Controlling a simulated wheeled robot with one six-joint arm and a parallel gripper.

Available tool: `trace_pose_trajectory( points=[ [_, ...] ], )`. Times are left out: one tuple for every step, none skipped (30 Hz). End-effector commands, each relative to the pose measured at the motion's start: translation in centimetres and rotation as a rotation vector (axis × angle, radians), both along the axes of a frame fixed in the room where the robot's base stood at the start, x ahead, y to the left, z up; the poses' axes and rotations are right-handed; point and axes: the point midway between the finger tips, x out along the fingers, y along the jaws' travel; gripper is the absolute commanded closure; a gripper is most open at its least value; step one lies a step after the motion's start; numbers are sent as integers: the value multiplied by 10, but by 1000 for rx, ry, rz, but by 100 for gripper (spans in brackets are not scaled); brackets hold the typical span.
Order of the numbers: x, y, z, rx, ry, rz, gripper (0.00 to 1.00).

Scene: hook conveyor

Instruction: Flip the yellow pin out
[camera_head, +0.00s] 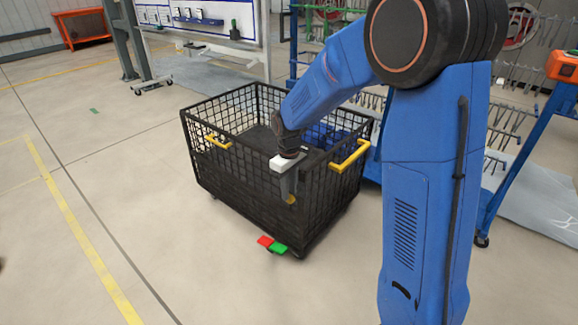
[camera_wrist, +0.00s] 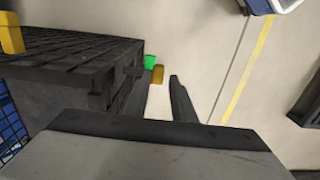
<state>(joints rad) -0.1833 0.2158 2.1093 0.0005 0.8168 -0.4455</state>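The yellow pin (camera_head: 291,199) shows as a small golden end at the upper front side of the black mesh cart (camera_head: 240,180), just below my gripper (camera_head: 288,184). In the wrist view the pin (camera_wrist: 158,74) is a short yellow-orange stub beside the cart's dark mesh wall (camera_wrist: 75,62). My gripper (camera_wrist: 160,80) is open, with its fingertips close to the pin. The pin appears between the tips, nearer the left one, with a visible gap to the right finger. Whether the left finger touches it I cannot tell.
The cart has yellow handles (camera_head: 350,157) and red (camera_head: 265,241) and green (camera_head: 279,248) pedals at its base. Something blue (camera_head: 325,134) shows at the cart's right. Open floor lies left and in front.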

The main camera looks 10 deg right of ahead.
Motion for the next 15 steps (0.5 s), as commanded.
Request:
trace_pose_trajectory(
  points=[
    [0, 0, 10, 0, -4, 0, 77],
    [0, 0, 15, 1, -4, 0, 77],
    [0, 0, 23, 0, -4, 0, 77],
    [1, 0, 29, 1, -4, 0, 77],
    [1, 0, 35, 1, -4, 0, 77],
    [0, 0, 44, 1, -4, 0, 77],
    [0, 0, 49, 1, -4, 0, 77],
    [0, 0, 55, 1, -3, 0, 77],
    [1, 0, 63, 1, -4, 0, 77],
    [0, 0, 70, 1, -4, 0, 77],
    [0, 0, 76, 1, -4, 0, 77],
    [0, 0, 84, 1, -4, 0, 77],
    [0, 1, 90, 1, -4, 0, 77],
    [0, 1, 95, 1, -4, 0, 77],
    [0, 1, 103, 1, -3, 0, 77]
  ],
)
